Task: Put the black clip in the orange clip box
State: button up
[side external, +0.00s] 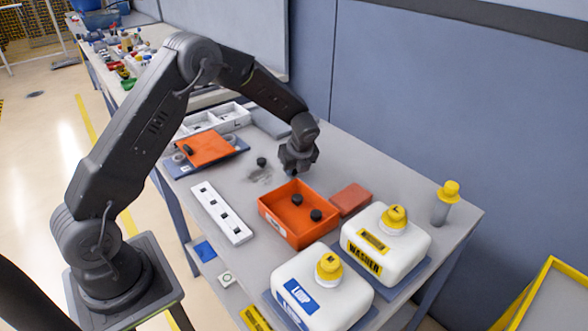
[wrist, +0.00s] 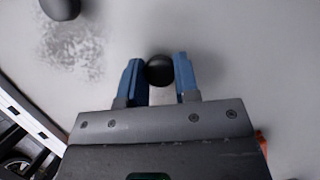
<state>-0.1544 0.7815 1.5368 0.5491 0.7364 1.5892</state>
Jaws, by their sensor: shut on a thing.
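My gripper (side external: 293,171) is above the grey bench, just behind the orange clip box (side external: 270,222). In the wrist view its blue fingers (wrist: 160,78) are shut on a round black clip (wrist: 160,68). The held clip is mostly hidden by the gripper in the side view. The orange box is open and has two black clips (side external: 297,200) (side external: 316,215) inside. Another black clip (side external: 261,161) lies on the bench left of my gripper; it also shows at the top left of the wrist view (wrist: 61,7).
A white slotted strip (side external: 220,212) lies left of the box, and a flat red-orange block (side external: 350,199) lies to its right. White jugs, Washer (side external: 385,245) and another with a blue label (side external: 322,286), stand in front. An orange tray (side external: 207,148) sits at the back left.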

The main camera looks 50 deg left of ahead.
jog(key=shift+r, duration=0.45)
jog(key=r, duration=0.3)
jog(key=shift+s+a+r, duration=0.25)
jog(key=shift+a+r, duration=0.05)
jog(key=shift+r, duration=0.1)
jog(key=s+a+r, duration=0.6)
jog(key=s+a, duration=0.1)
jog(key=s+d+n+g+h, duration=0.1)
jog(key=s+d+n+g, duration=0.1)
jog(key=n, duration=0.5)
jog(key=s+d+n+g+h, duration=0.2)
jog(key=s+d+n, duration=0.1)
jog(key=d+n, duration=0.4)
jog(key=s+d+n+g+h, duration=0.1)
jog(key=s+d+n+h, duration=0.1)
jog(key=d+n, duration=0.3)
jog(key=shift+s+d+r+n+g, duration=0.1)
jog(key=shift+s+r+n+g, duration=0.1)
jog(key=shift+s+n, duration=0.45)
jog(key=shift+s+d+r+n+g, duration=0.1)
jog(key=shift+s+r+n+g, duration=0.1)
jog(key=shift+n, duration=0.85)
send_over(299, 231)
notch_tip(299, 231, down, 7)
jog(key=shift+a+r, duration=0.1)
jog(key=shift+r, duration=0.1)
jog(key=shift+f, duration=2.05)
jog(key=shift+f, duration=0.1)
